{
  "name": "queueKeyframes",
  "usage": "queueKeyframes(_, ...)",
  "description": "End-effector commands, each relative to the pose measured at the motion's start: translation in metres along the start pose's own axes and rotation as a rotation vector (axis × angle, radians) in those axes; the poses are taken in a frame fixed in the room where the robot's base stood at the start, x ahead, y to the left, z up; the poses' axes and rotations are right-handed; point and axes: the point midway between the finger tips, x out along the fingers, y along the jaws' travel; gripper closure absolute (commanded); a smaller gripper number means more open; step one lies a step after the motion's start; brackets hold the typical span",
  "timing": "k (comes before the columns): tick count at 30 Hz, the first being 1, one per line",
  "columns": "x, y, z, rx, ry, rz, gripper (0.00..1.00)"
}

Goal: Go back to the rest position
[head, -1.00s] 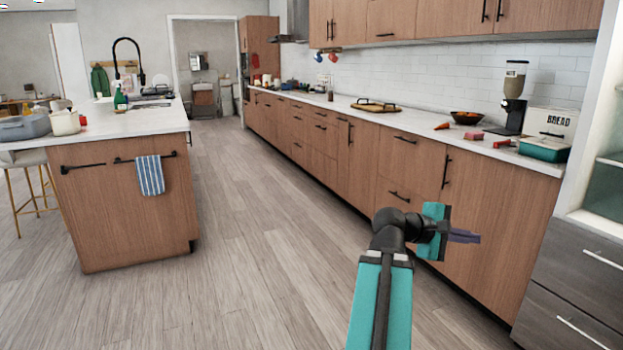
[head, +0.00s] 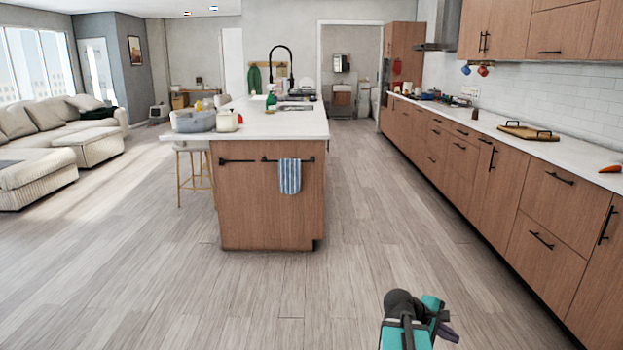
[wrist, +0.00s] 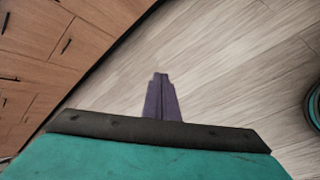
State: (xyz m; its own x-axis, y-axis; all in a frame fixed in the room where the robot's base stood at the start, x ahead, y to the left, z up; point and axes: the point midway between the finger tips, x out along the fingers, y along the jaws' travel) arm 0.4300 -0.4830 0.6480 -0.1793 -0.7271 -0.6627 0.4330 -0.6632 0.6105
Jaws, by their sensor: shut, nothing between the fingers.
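My gripper (head: 447,333) is low at the bottom of the head view, right of centre, over the wooden floor and folded close to my body. In the wrist view my gripper (wrist: 160,77) points down at bare floor. Its two purple fingers are together with nothing between them. It touches nothing.
The kitchen island (head: 265,200) with a striped towel (head: 289,177) stands ahead. A long counter run (head: 540,215) lines the right side. A cream sofa (head: 40,140) is at the left. The floor (head: 250,300) between is clear.

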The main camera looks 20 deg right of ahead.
Motion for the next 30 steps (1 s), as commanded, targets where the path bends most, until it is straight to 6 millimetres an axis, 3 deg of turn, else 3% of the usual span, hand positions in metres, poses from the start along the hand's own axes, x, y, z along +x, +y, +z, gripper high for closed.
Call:
queueKeyframes(6,-0.025,-0.056,-0.058,-0.082,0.070,-0.062,1.00)
queueKeyframes(15,-0.056,-0.146,-0.114,-0.176,0.139,-0.157,1.00)
queueKeyframes(21,-0.076,-0.211,-0.135,-0.230,0.166,-0.228,1.00)
queueKeyframes(30,-0.103,-0.311,-0.143,-0.290,0.174,-0.343,1.00)
